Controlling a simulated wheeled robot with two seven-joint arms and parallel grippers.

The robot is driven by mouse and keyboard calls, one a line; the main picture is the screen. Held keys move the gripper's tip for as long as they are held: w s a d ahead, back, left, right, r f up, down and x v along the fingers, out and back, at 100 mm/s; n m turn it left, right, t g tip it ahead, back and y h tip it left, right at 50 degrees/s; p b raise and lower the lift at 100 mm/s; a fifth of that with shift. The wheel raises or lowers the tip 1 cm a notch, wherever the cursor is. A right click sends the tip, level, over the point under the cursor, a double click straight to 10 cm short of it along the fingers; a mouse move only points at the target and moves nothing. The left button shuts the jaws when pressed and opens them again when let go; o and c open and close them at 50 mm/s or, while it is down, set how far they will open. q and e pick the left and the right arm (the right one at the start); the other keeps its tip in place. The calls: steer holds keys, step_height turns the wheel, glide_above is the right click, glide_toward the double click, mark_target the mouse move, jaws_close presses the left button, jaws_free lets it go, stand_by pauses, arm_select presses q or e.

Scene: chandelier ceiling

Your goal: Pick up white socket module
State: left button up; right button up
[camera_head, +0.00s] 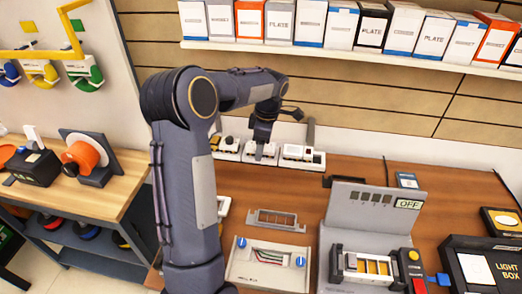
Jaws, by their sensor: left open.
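White modules stand in a row at the back of the brown workbench: one at the left (227,149), one in the middle (270,153) and one at the right (302,157). Their faces are too small for me to tell surely which is the socket module. My left gripper (260,153) points down at the middle module, with its fingers over or at it and hiding part of it. It is open; I cannot tell whether it touches the module. My right gripper is out of view.
A grey frame (276,220), a white wiring panel (242,271) and a grey test stand (372,214) marked OFF are on the workbench (335,168). A black light box (480,262) is at the right. A shelf of boxes (338,45) hangs above.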

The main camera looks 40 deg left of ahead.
arm_select(q)
steer(key=c, duration=1.1)
steer(key=shift+r, duration=0.15)
steer(key=shift+r+p, duration=0.25)
steer(key=shift+p, duration=0.05)
step_height(320, 180, up, 3)
steer(key=shift+f+p, duration=0.1)
steer(key=shift+p, duration=1)
steer(key=s+d+r+p, duration=0.1)
steer(key=d+r, duration=0.2)
steer(key=d, duration=0.1)
steer(key=s+d+r+p, duration=0.1)
steer(key=s+d+r, duration=0.1)
steer(key=d+r, duration=0.1)
steer(key=s+d+r+p, duration=0.1)
steer(key=s+d+r, duration=0.1)
steer(key=d+r, duration=0.2)
steer(key=shift+d, duration=1.05)
